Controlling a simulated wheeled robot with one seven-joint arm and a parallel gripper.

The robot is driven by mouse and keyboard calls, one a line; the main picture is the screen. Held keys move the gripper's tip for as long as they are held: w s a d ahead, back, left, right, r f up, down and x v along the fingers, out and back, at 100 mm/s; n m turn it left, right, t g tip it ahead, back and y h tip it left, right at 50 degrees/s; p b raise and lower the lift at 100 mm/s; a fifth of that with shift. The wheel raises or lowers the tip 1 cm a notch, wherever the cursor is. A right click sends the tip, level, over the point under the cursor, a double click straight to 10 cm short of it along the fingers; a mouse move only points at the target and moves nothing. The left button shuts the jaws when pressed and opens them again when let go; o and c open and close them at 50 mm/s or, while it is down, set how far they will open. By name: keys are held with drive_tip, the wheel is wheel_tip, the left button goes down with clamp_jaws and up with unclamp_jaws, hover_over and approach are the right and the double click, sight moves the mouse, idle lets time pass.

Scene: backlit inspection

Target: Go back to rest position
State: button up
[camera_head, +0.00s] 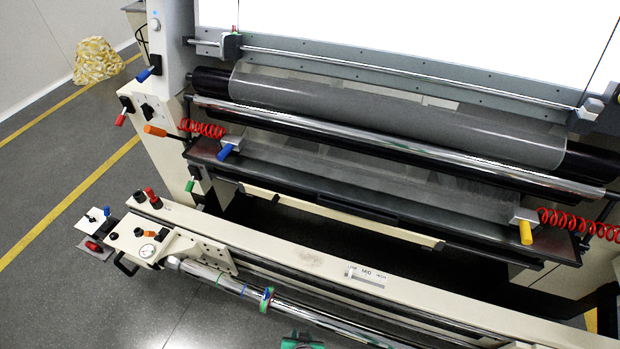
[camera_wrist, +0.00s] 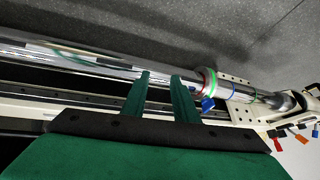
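My gripper (camera_wrist: 160,88) is open in the wrist view, with its two green fingers apart and nothing visible between them. Its fingertips appear in front of a chrome roller (camera_wrist: 85,62); I cannot tell whether they touch it. In the head view only a small green part of my gripper (camera_head: 302,341) shows at the bottom edge. The chrome roller (camera_head: 335,322) runs along the front of the low cream beam. A coloured ring with green and red (camera_head: 267,299) sits around the roller. It also shows in the wrist view (camera_wrist: 209,84), just right of my fingers.
The cream beam (camera_head: 310,262) carries a gauge (camera_head: 147,250) and knobs at its left end. Behind it stands a machine with a large grey roller (camera_head: 400,118), red coiled hoses (camera_head: 203,128) and a bright backlit panel (camera_head: 440,35).

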drive_tip(key=s+d+r+t, duration=0.1)
drive_tip(key=s+r+t, duration=0.2)
drive_tip(key=r, duration=0.9)
drive_tip(key=s+d+r+n+t, duration=0.1)
drive_tip(key=s+r+t, duration=0.2)
drive_tip(key=s+r, duration=0.6)
drive_tip(key=s+d+r+t, duration=0.1)
drive_tip(key=s+r+t, duration=0.2)
drive_tip(key=r, duration=1.3)
drive_tip(key=s, duration=0.3)
drive_tip(key=shift+s+r+h, duration=0.2)
drive_tip(key=shift+r+h, duration=0.2)
